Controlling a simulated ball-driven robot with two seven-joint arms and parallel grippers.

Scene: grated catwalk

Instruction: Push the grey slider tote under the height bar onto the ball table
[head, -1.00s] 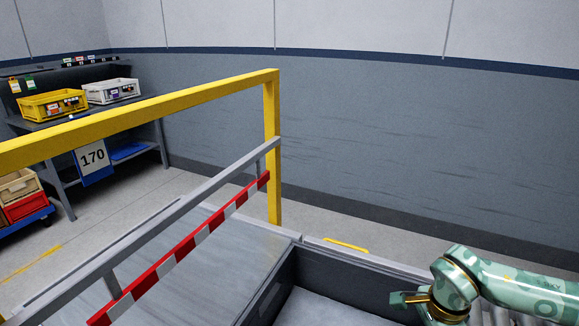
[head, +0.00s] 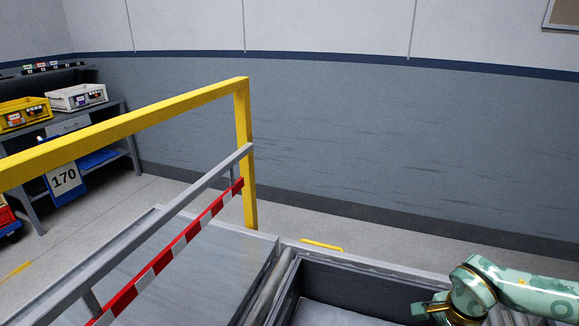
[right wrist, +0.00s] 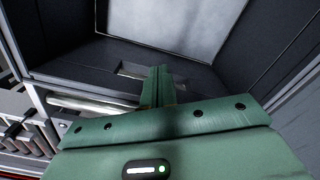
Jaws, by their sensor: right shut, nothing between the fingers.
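The grey slider tote (head: 365,276) is at the bottom right of the head view, open at the top and partly cut off. A narrow gap with a roller lies between it and the flat grey surface, probably the ball table (head: 190,268), on the left. The red and white height bar (head: 190,233) hangs above that surface. My right gripper (head: 424,309) is shut and empty at the tote's right part. In the right wrist view its fingertips (right wrist: 157,75) point at the slotted tote wall (right wrist: 185,82); I cannot tell if they touch. My left gripper is out of view.
A yellow rail (head: 130,130) with a post stands beside the grey surface. A bench (head: 70,126) with a yellow crate and a white crate (head: 77,97) is far left, with a 170 sign (head: 64,179). Rollers (right wrist: 95,103) lie beside the tote. Open floor runs along the wall.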

